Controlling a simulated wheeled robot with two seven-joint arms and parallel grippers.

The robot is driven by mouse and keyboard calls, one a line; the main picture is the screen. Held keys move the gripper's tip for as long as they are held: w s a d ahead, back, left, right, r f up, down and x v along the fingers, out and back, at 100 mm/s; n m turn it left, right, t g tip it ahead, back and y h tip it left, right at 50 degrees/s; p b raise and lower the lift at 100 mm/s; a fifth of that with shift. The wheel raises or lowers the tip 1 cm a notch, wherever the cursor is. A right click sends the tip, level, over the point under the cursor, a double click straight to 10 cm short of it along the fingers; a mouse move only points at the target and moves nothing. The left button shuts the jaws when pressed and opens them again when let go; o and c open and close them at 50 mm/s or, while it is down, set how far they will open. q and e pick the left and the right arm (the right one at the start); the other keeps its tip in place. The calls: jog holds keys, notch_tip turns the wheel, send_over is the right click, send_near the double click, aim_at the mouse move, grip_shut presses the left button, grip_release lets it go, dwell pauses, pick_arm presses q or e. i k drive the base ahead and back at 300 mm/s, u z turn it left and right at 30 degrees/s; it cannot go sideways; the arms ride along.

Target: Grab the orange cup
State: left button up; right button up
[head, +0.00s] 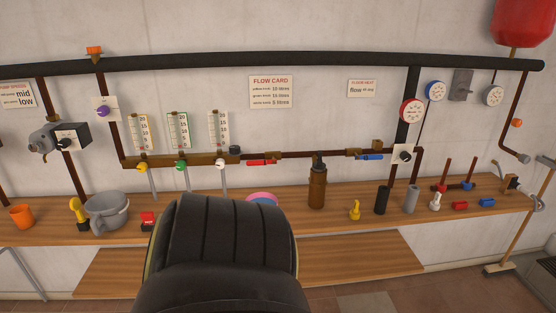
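The orange cup (21,216) stands upright at the far left end of the wooden bench (255,233), close to the picture's left edge. Nothing touches it that I can see. Neither my left nor my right gripper shows in the head view, so I cannot see whether they are open or shut.
A grey pot (107,211) and a yellow-handled tool (78,212) stand right of the cup. Pipes and gauges line the wall above. A large dark ribbed shape (222,250), possibly a chair back, hides the bench's middle. A lower shelf (365,258) lies beneath.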

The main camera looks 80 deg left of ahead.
aim_at(22, 214)
jog(key=u, duration=4)
